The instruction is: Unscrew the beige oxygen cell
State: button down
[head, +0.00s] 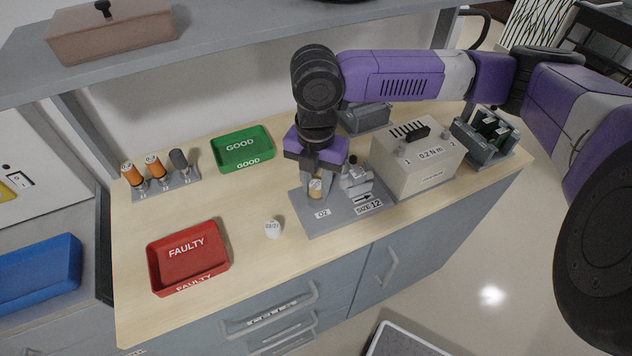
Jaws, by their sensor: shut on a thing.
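The beige oxygen cell (315,188) stands upright on the grey plate (343,221), near its left side, behind the "O2" label. My gripper (316,181) points down over the plate and is shut on the beige cell. The fingers cover part of the cell's upper body. The thread under the cell is hidden.
A green GOOD tray (242,166) and a red FAULTY tray (190,280) lie left. A rack (165,190) holds two orange-topped tools and a grey one. A beige "0.2 Nm" box (417,171) stands close right.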

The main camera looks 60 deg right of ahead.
dwell(0.5)
jog(key=n, duration=0.6)
jog(key=shift+b, duration=0.3)
dwell(0.3)
jog(key=c, duration=1.2)
grip_release()
jog(key=shift+c, duration=0.2)
jog(key=shift+r, duration=0.2)
jog(key=shift+p, duration=0.4)
jog(key=m+p, duration=0.1)
jog(key=m, duration=0.2)
jog(key=shift+r, duration=0.1)
jog(key=m+p, duration=0.2)
jog(key=m, duration=0.3)
jog(key=shift+m+p, duration=0.3)
jog(key=shift+m, duration=0.3)
